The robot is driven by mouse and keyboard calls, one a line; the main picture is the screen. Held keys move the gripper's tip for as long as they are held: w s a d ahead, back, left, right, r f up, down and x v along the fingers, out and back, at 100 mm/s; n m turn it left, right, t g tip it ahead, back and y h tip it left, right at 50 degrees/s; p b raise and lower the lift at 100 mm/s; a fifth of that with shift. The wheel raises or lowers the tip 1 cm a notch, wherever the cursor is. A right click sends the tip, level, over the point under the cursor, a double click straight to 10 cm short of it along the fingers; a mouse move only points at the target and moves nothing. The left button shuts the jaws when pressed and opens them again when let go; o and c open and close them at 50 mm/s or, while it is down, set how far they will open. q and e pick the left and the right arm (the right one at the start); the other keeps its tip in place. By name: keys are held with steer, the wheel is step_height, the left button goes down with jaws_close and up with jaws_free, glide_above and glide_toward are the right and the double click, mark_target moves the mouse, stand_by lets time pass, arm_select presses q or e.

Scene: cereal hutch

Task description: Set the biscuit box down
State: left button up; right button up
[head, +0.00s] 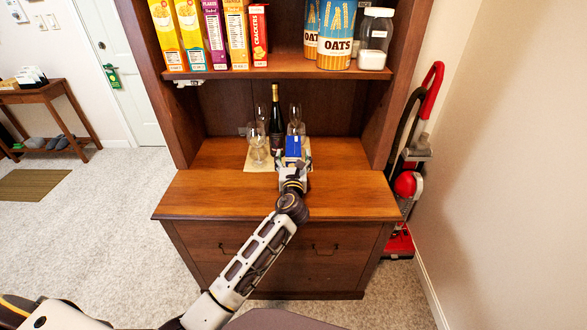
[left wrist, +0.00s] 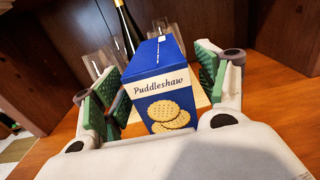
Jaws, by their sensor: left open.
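The blue biscuit box (head: 293,146) stands on the hutch counter (head: 225,193), in front of the dark bottle. In the left wrist view the box (left wrist: 158,85) shows the name "Puddleshaw" and pictures of biscuits, and looks a little tilted in the picture. My left gripper (head: 293,165) reaches in from the front. In the left wrist view its green-padded fingers (left wrist: 158,88) are spread on both sides of the box, with a gap visible on the right. The box's lower edge is hidden behind the gripper. My right gripper is not in view.
A dark bottle (head: 277,122) and several clear glasses, one of them a wine glass (head: 257,146), stand close around the box on a pale mat (head: 252,165). A shelf (head: 285,66) with cereal boxes and oats canisters hangs above. The counter's front is clear.

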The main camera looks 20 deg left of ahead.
arm_select(q)
steer(key=shift+w+a, duration=0.1)
steer(key=shift+w, duration=0.45)
steer(key=shift+w+a, duration=0.2)
steer(key=shift+w, duration=0.5)
steer(key=shift+w+a, duration=0.1)
steer(key=shift+w, duration=0.2)
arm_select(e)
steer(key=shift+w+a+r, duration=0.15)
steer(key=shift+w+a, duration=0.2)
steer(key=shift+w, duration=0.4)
arm_select(q)
steer(key=shift+c, duration=0.5)
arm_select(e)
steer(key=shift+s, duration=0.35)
arm_select(q)
steer(key=c, duration=1.4)
jaws_close()
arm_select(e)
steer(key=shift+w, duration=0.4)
